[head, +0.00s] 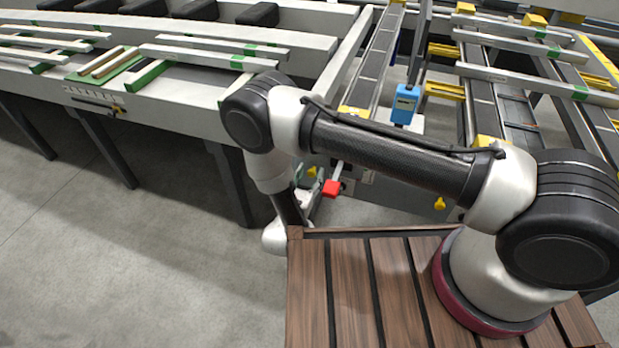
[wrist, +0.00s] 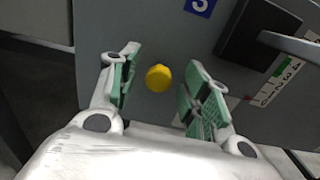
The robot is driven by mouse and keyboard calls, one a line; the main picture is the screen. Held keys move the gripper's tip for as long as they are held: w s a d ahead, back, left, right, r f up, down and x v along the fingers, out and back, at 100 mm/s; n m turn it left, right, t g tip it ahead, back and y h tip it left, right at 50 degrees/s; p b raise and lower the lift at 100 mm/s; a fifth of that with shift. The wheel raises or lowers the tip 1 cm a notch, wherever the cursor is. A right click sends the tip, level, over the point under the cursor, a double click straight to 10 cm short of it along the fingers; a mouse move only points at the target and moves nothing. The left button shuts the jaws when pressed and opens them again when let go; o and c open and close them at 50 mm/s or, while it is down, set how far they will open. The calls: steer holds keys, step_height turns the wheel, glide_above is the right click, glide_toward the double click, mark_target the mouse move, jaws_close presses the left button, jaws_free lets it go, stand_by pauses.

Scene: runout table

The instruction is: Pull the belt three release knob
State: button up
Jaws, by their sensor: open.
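A yellow knob (wrist: 158,78) sticks out from a grey panel (wrist: 150,30) in the wrist view, below a blue label with a 3 (wrist: 200,6). My gripper (wrist: 161,64) is open, with one green-padded finger on each side of the knob in the picture and a visible gap to both. I cannot tell how far the fingertips reach along the knob. In the head view my gripper (head: 308,184) is low beside the machine, partly hidden by my arm, with a small yellow knob (head: 312,171) near it. Another yellow knob (head: 439,203) is farther right.
A black block (wrist: 258,38) with a grey lever and a numbered scale sits right of the knob. A red handle (head: 331,188) is just right of my gripper in the head view. A grey table (head: 190,105) with dark legs stands left. The floor (head: 130,255) in front is clear.

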step_height(320, 180, up, 10)
steer(key=shift+f, duration=0.25)
stand_by(0.4)
